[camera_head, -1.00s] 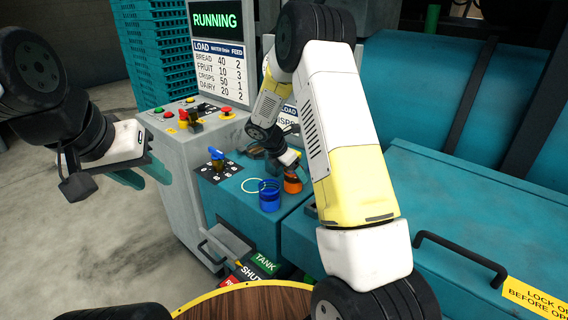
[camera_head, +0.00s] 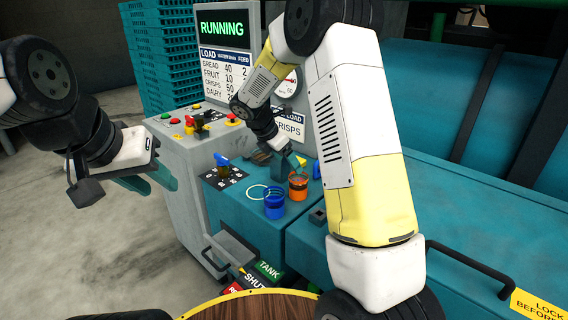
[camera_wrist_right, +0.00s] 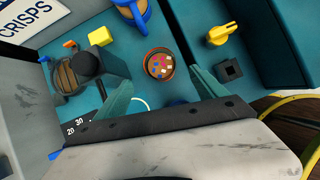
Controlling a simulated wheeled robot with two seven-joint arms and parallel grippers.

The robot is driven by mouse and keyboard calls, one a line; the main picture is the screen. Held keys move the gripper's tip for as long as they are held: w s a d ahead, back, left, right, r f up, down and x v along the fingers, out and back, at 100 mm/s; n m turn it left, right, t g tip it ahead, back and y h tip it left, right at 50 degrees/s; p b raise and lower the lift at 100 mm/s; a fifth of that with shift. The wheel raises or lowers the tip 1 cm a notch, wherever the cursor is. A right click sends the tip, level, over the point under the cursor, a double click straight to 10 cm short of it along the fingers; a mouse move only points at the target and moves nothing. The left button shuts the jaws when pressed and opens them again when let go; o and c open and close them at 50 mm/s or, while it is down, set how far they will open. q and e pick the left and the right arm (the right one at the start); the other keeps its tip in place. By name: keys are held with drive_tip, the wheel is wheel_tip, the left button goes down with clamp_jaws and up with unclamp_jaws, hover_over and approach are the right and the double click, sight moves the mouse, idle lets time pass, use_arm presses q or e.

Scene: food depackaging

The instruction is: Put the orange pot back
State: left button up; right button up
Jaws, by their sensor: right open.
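The orange pot (camera_head: 298,188) stands upright on the teal top of the machine, just right of and behind the blue pot (camera_head: 274,208). In the right wrist view the orange pot (camera_wrist_right: 158,65) is seen from above, with small coloured pieces inside. It lies beyond and between the open fingers of my right gripper (camera_wrist_right: 162,88), apart from both. In the head view my right gripper (camera_head: 308,164) is just above and behind the orange pot. My left gripper (camera_head: 150,182) is open and empty at the far left, away from the pots.
A pale ring (camera_head: 256,192) lies left of the pots, near a blue-handled dial (camera_head: 222,162). A yellow knob (camera_wrist_right: 222,33) and a small dark square socket (camera_wrist_right: 229,69) are right of the orange pot in the wrist view. A grey button console (camera_head: 190,130) stands left.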

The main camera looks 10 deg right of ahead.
drive_tip(key=s+d+r+m+y, duration=0.2)
drive_tip(key=s+r+m+y, duration=0.1)
drive_tip(key=s+r+m, duration=0.85)
drive_tip(key=s+a+r+m+t+y, duration=0.1)
drive_tip(key=s+r+m+y, duration=0.1)
drive_tip(key=s+m, duration=0.3)
drive_tip(key=s+a+r+m+t+y, duration=0.1)
drive_tip(key=s+m, duration=0.5)
drive_tip(key=s, duration=0.8)
wheel_tip(320, 180, up, 2)
drive_tip(key=shift+s+t+y, duration=0.15)
drive_tip(key=shift+t+y, duration=0.55)
drive_tip(key=shift+y, duration=0.1)
